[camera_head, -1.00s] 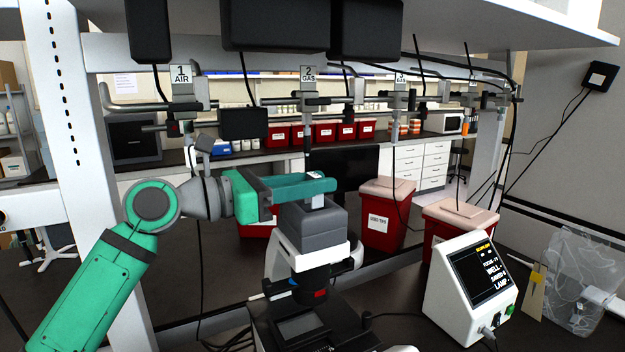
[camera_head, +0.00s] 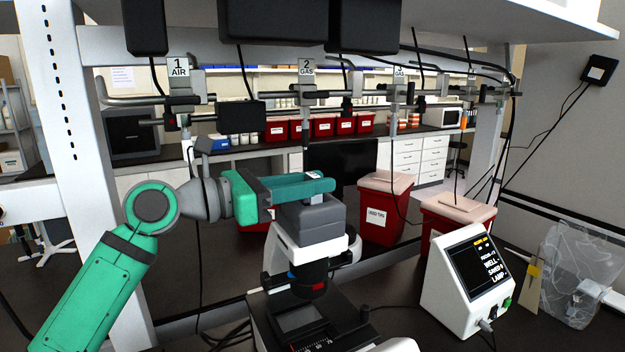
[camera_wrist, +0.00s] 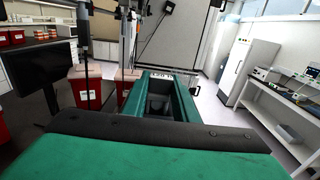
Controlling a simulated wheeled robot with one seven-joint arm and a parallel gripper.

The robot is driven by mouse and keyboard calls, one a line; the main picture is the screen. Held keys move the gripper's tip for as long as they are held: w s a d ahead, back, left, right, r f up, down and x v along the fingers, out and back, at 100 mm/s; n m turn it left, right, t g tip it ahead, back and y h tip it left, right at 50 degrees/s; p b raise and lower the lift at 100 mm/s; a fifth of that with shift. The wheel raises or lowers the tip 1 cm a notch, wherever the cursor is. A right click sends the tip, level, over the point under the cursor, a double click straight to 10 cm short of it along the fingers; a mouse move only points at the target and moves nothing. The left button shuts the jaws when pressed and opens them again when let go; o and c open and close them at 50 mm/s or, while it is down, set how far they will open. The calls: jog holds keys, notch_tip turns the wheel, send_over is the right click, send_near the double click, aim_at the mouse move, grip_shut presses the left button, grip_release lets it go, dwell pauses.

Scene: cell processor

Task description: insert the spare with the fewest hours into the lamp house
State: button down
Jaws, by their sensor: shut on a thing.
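The fingers sit right over the top of the grey lamp house (camera_head: 312,222) on the white and black microscope (camera_head: 303,242). In the wrist view the two fingers (camera_wrist: 160,80) frame a dark space with a pale label at the far end. The spare's hours cannot be read.
A white display box (camera_head: 450,300) with a lit screen stands right of the microscope. Red bins with pale lids (camera_head: 385,212) stand behind. A clear bag (camera_head: 575,285) lies at far right. Gas pipes and a shelf hang above the arm.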

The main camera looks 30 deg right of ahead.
jog(key=shift+f, duration=0.5)
jog(key=shift+f, duration=0.3)
jog(key=c, duration=1.4)
grip_release()
jog(key=shift+o, duration=0.2)
jog(key=a, duration=1)
jog(key=shift+w+a, duration=0.3)
jog(key=shift+a, duration=0.1)
